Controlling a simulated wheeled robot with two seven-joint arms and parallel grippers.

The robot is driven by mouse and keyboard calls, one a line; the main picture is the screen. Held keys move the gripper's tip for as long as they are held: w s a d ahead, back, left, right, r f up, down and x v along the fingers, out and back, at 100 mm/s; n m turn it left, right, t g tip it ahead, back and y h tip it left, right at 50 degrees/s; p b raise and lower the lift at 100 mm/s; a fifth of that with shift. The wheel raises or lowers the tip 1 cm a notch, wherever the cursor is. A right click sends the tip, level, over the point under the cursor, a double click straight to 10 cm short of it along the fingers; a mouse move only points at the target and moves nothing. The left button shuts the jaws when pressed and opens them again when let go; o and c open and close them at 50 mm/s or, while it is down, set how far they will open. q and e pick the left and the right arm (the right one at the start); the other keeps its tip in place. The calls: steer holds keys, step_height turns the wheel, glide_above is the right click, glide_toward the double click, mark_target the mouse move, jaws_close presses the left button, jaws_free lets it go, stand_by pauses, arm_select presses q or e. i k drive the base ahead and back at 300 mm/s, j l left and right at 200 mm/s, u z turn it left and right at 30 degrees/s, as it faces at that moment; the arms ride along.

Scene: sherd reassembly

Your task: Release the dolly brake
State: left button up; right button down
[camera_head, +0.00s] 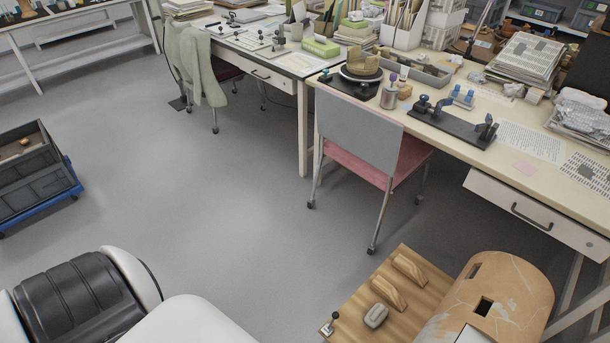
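A blue dolly (74,178) stands on the floor at the far left, cut off by the picture's edge. A dark grey crate (42,180) with an open top sits on it, with a small brown piece inside. A small black caster shows under the dolly's right end. I cannot make out a brake lever on it. Neither of my grippers is in view. White and black parts at the bottom left appear to be my own body.
Open grey floor (200,200) lies right of the dolly. A grey and pink chair (360,130) stands at the long worktable (560,195), which holds tools and papers. A wooden board (350,315) with handles and a curved tan panel (505,300) are at the bottom right.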

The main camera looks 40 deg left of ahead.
mark_target(336, 315)
steer(key=k+u, duration=0.1)
steer(key=u, duration=0.65)
steer(key=i+j+z, duration=0.1)
steer(key=z, duration=0.35)
steer(key=j+z, duration=0.25)
steer(key=z, duration=0.2)
steer(key=i+j+z, duration=0.1)
steer(key=j+z, duration=0.15)
steer(key=z, duration=0.2)
steer(key=j+z, duration=0.2)
steer(key=z, duration=0.25)
steer(key=k+j+z, duration=0.1)
steer(key=j, duration=0.4)
steer(key=k+j+z, duration=0.1)
steer(key=j, duration=0.4)
steer(key=k+j+z, duration=0.15)
steer(key=j, duration=0.3)
steer(key=i, duration=0.05)
